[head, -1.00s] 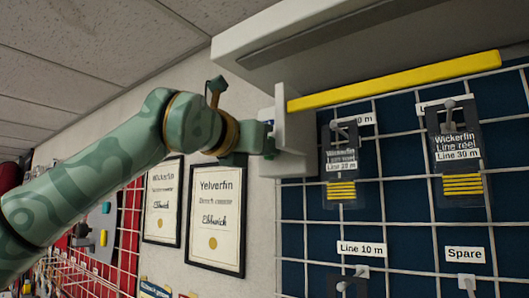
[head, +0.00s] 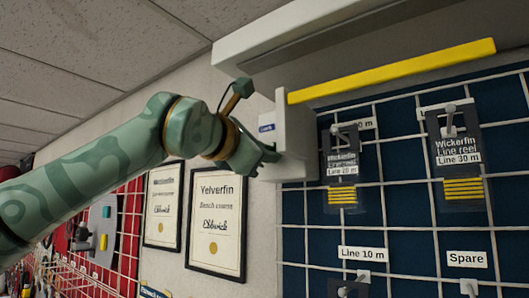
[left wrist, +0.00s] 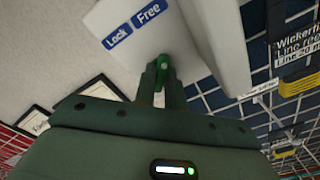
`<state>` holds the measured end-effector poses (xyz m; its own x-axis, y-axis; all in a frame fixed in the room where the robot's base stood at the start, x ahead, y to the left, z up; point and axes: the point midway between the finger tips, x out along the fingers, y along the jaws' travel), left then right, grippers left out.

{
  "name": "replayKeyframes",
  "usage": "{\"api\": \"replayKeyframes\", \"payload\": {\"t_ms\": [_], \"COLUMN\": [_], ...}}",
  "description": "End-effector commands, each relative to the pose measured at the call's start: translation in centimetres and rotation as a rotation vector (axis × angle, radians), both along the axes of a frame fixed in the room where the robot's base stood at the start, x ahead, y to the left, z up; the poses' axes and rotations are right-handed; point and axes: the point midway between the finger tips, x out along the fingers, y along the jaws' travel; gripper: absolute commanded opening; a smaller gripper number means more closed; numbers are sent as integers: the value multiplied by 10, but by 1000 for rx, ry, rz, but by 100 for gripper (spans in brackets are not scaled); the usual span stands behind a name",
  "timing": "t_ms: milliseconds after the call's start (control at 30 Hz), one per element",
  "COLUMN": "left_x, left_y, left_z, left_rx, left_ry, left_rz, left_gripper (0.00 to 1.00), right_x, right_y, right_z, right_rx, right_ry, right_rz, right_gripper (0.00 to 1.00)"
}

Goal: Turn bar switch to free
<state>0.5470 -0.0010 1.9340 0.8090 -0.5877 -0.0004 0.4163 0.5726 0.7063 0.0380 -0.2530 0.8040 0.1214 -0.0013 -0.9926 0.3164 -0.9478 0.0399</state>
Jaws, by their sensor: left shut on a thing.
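A white box (head: 296,140) is at the end of the white overhead housing. Its side face carries two blue labels, Lock (left wrist: 118,36) and Free (left wrist: 148,12), in the left wrist view. The green bar switch (left wrist: 162,66) is on that face below the labels. My left gripper (left wrist: 161,80) is shut on it, the fingers hiding most of the bar. Which label the bar points at I cannot tell. In the head view, my left gripper (head: 268,156) is against the left side of the box, and the switch is hidden. My right gripper is in neither view.
A yellow bar (head: 392,71) runs along the housing's lower edge. Wickerfin line reels (head: 456,150) hang on the grid over the blue board at the right. Framed certificates (head: 217,222) hang on the wall below my left arm.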

Motion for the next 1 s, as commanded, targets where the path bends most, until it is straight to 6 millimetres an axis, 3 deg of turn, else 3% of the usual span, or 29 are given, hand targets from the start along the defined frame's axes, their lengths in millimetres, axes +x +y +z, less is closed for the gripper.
{"api": "replayKeyframes", "payload": {"t_ms": [500, 533, 600, 867, 1000], "left_x": [0, 0, 0, -1, -10], "left_y": [0, 0, 0, 0, 7], "left_z": [1, 1, 1, 0, -1], "left_rx": [14, 14, 13, 13, 12], "left_ry": [-13, -13, -12, -11, -14], "left_rz": [0, 0, 1, 0, 0], "left_gripper": [0, 20, 34, 34, 34], "right_x": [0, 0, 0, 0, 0], "right_y": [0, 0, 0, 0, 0], "right_z": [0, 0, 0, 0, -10], "right_rx": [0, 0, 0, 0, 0], "right_ry": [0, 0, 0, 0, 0], "right_rz": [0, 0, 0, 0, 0], "right_gripper": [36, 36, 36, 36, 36]}}
